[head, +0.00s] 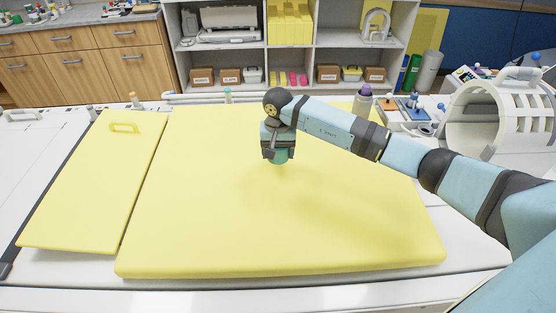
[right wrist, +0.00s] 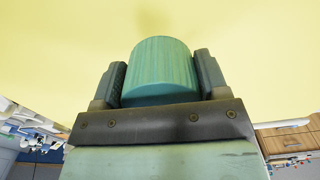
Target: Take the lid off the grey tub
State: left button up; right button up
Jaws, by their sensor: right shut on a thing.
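My right gripper (head: 279,155) is shut on a teal ribbed round lid-like piece (head: 279,157). In the right wrist view the teal piece (right wrist: 161,70) sits between the two dark fingers (right wrist: 161,82). It is held over the yellow mat, with a soft shadow below. No tub shows under it. A grey tub-like container (head: 363,104) with a purple top stands behind the mat, right of my gripper. I cannot tell whether the teal piece belongs to it. My left gripper is not in view.
The large yellow mat (head: 210,220) is otherwise bare. A yellow panel with a handle (head: 95,180) lies at its left. Small containers (head: 227,95) stand along the back edge. A white ring-shaped machine (head: 495,115) stands at the right. Shelves (head: 290,60) stand behind.

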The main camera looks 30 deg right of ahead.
aim_at(278, 169)
notch_tip(278, 169, down, 4)
jog(key=shift+f+p, duration=0.1)
jog(key=shift+p, duration=0.2)
jog(key=shift+f, duration=0.2)
jog(key=o, duration=1)
